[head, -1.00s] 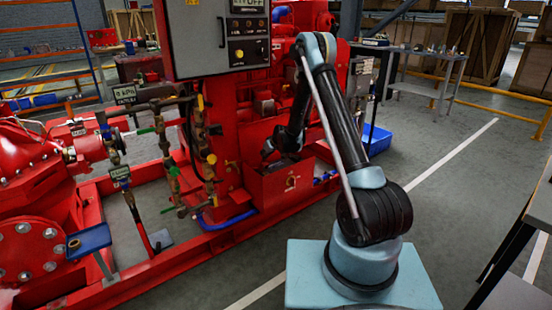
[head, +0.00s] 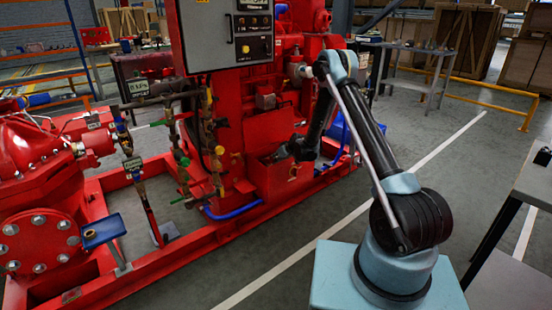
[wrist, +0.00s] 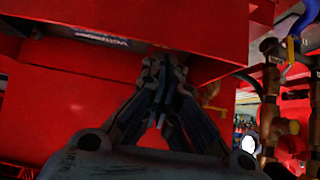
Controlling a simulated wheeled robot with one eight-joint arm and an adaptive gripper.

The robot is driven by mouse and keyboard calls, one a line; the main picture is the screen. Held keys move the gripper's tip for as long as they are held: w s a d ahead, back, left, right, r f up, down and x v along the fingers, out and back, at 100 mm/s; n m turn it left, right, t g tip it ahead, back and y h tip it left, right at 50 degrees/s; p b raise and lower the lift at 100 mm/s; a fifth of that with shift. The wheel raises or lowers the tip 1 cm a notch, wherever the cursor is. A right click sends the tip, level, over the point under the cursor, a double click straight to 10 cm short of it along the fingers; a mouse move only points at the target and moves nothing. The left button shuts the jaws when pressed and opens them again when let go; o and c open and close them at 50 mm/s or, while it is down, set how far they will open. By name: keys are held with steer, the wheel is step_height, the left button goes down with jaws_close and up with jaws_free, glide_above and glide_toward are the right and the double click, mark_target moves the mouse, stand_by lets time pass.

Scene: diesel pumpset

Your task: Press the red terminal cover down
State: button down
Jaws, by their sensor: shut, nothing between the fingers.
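My gripper (head: 276,156) reaches in from the right at the top of a red open-topped box (head: 283,183) low on the pumpset. In the wrist view its fingers (wrist: 163,68) are shut with their tips together and nothing visible between them. The tips are close to red surfaces; whether they touch cannot be told. A red panel (wrist: 130,22) spans the top of the wrist view, and another red face (wrist: 60,105) lies behind the fingers. I cannot pick out the red terminal cover from the other red parts; my gripper may hide it.
A grey control cabinet (head: 226,35) hangs above and left of the box. Pipes with valves (head: 210,140) stand left of the box; they also show in the wrist view (wrist: 270,100). A blue bin (head: 350,133) is behind my arm. The floor at front centre is clear.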

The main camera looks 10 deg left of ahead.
steer(key=shift+s+d+f, duration=0.1)
steer(key=shift+s+f, duration=0.05)
steer(key=shift+f, duration=0.05)
stand_by(0.5)
steer(key=shift+r, duration=0.8)
steer(key=s+d+f, duration=0.3)
steer(key=s+d, duration=0.3)
steer(key=d, duration=0.1)
steer(key=shift+d, duration=0.3)
steer(key=shift+r, duration=0.1)
